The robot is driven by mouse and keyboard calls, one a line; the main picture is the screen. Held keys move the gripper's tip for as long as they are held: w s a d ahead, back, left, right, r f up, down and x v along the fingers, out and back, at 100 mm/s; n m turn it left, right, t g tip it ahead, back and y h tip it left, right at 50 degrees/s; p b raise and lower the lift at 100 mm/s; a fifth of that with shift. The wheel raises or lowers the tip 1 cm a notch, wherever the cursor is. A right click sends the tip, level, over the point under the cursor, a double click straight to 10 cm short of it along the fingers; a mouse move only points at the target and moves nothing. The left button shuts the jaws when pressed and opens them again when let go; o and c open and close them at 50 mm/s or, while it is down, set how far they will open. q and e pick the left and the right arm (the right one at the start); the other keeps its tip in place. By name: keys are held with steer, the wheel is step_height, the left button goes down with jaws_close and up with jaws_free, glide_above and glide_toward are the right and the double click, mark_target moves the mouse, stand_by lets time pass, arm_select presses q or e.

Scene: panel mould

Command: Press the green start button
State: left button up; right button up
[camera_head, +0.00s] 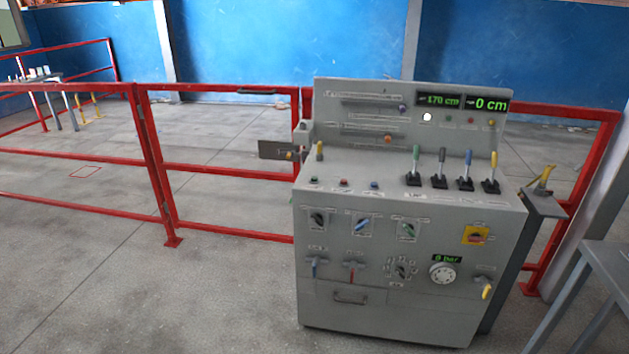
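A grey control console (400,290) stands in the right half of the head view. A small green button (314,181) sits at the left of its sloped top, beside a red button (344,183) and a blue button (374,185). A small green round part (447,119) also shows on the upright back panel; whether it is a lamp or a button I cannot tell. The labels are too small to read. Neither of my grippers is in view, and nothing covers the green button.
Several levers (440,165) with coloured handles stand right of the buttons. Displays (438,100) read 170 cm and 0 cm. A red railing (152,150) runs behind the console. A grey table (610,270) is at the right edge. The floor at left is clear.

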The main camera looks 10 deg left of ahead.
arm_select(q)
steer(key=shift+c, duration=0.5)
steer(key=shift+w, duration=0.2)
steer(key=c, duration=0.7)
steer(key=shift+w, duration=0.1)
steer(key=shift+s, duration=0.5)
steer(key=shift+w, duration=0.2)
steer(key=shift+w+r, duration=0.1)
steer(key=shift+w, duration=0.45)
